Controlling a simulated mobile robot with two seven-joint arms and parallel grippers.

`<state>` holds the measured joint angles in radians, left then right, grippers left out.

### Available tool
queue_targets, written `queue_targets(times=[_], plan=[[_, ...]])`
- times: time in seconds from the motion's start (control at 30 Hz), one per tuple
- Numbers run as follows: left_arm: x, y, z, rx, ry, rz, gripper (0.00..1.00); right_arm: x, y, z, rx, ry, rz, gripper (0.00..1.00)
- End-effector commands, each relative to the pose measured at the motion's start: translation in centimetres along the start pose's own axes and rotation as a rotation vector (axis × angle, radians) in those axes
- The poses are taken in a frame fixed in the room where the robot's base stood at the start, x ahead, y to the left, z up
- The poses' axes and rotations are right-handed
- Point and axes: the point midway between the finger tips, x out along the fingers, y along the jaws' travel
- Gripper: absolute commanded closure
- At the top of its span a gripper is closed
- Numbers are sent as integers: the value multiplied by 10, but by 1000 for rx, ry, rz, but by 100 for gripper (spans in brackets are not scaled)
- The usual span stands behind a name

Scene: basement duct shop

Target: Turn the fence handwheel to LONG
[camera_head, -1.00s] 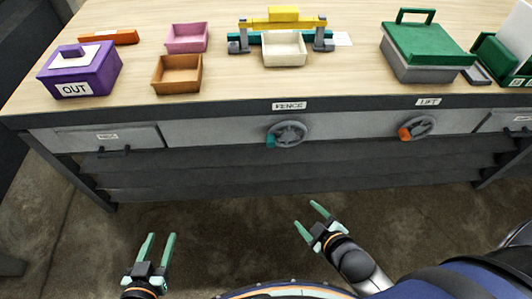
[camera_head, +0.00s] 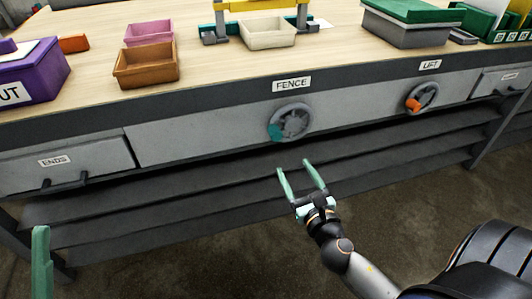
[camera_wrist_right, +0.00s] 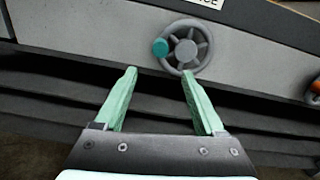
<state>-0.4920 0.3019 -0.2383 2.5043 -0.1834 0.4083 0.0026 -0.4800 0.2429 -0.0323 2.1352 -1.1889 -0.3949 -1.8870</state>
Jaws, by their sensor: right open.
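The fence handwheel (camera_head: 292,122) is a grey spoked wheel on the bench's front panel, under the FENCE label (camera_head: 291,84). Its teal knob (camera_head: 275,132) sits at the wheel's left side. The wheel also shows in the right wrist view (camera_wrist_right: 188,47), ahead of the fingers, with the teal knob (camera_wrist_right: 160,47) at left. My right gripper (camera_head: 301,167) is open and empty, below the wheel and apart from it. My left gripper shows only as one green finger (camera_head: 41,262) at the lower left; its other finger is out of view. No LONG mark is readable.
The lift handwheel (camera_head: 421,98) with an orange knob is to the right. The ENDS drawer (camera_head: 70,163) is at left. Pink (camera_head: 149,33), brown (camera_head: 146,65) and cream (camera_head: 267,34) trays stand on the bench. Dark slats (camera_head: 200,200) run below the panel.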

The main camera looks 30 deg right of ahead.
Motion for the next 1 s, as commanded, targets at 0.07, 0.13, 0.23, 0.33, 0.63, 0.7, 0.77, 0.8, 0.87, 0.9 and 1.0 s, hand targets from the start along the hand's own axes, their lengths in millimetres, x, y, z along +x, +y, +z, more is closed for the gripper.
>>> queue_targets(times=[0.07,0.13,0.23,0.33,0.63,0.7,0.77,0.8,0.87,0.9,1.0], plan=[[-1,1,-3,3,17,2,50,2,-1,0,-34,-12,-3,28],[0,1,-4,4,20,2,50,6,-1,2,-42,-15,-3,28],[0,0,-5,4,19,2,50,17,-1,3,-40,-15,-3,28],[0,0,-4,5,18,2,50,32,-1,3,-39,-14,-4,28],[-4,2,1,-3,14,2,50,86,-1,2,-36,-14,-3,28],[-5,3,2,-7,13,2,50,97,-1,2,-35,-13,-3,28],[-6,4,3,-9,13,2,50,105,-1,2,-36,-12,-3,28],[-7,4,4,-11,12,1,50,109,-1,1,-36,-12,-3,28],[-8,4,5,-14,11,1,50,115,-1,2,-34,-11,-2,28],[-8,4,5,-15,11,0,50,118,-1,2,-35,-11,-2,28],[-8,4,6,-17,10,0,50,124,-1,2,-35,-10,-2,28]])
